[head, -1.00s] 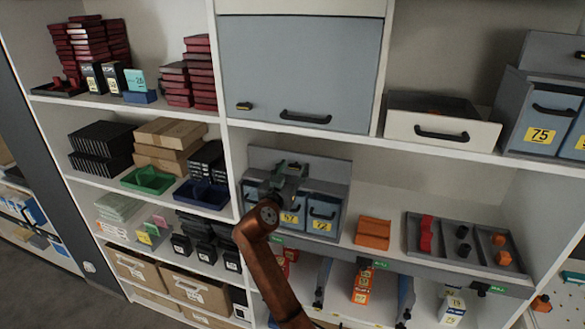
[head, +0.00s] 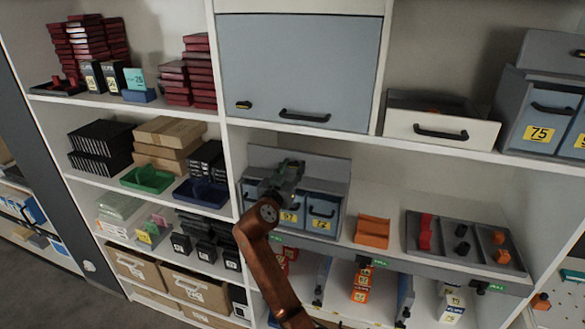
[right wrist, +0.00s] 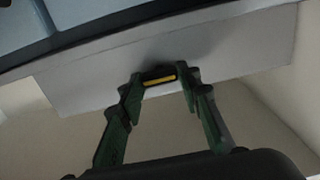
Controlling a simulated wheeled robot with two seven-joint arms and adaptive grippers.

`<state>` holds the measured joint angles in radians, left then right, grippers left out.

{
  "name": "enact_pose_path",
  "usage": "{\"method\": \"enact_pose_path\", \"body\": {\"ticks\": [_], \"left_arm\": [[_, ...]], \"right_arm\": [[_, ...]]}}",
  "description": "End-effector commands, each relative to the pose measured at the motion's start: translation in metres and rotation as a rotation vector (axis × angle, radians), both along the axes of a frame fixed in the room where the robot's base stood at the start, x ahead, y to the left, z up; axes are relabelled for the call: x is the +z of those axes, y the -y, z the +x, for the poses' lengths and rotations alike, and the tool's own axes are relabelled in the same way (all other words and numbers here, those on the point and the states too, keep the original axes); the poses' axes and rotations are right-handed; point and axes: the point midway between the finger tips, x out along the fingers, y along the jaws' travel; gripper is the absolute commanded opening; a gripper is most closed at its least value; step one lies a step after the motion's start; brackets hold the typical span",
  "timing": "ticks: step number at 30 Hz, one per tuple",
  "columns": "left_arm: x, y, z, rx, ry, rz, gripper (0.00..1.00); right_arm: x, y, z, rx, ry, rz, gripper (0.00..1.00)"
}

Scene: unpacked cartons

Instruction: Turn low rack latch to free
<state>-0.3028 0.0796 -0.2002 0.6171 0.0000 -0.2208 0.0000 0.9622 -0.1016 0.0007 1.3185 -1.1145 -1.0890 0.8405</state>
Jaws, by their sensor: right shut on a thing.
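The low rack (head: 335,172) is a grey unit with a plain back panel and blue-grey numbered bins, on the middle shelf in the head view. My right gripper (head: 292,167) is in front of its left part and hides some of it. In the right wrist view, the green fingers of the right gripper (right wrist: 163,84) are closed around the dark latch (right wrist: 160,78), which has a yellow stripe lying nearly level across the picture. The latch sits at the grey panel (right wrist: 235,55). In the head view the latch is hidden behind the gripper. My left gripper is not in view.
A large grey-blue door (head: 300,70) with a black handle is above. To the right on the shelf are an orange holder (head: 372,232) and a grey tray (head: 484,262) with red, black and orange pieces. A green bin (head: 147,180) stands left, beyond a divider.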

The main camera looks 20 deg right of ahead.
Motion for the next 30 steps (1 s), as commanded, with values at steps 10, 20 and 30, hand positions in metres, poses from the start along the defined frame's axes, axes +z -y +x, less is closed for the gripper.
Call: {"method": "enact_pose_path", "body": {"ticks": [10, 20, 30], "left_arm": [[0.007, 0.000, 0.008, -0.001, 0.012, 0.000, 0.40], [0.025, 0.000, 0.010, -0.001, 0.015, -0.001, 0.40], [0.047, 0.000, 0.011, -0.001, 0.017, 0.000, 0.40]], "right_arm": [[0.002, 0.000, 0.000, -0.001, -0.055, -0.082, 0.07], [0.003, -0.001, 0.001, -0.001, -0.209, -0.309, 0.07], [0.003, -0.001, 0.001, -0.001, -0.390, -0.580, 0.07]]}}
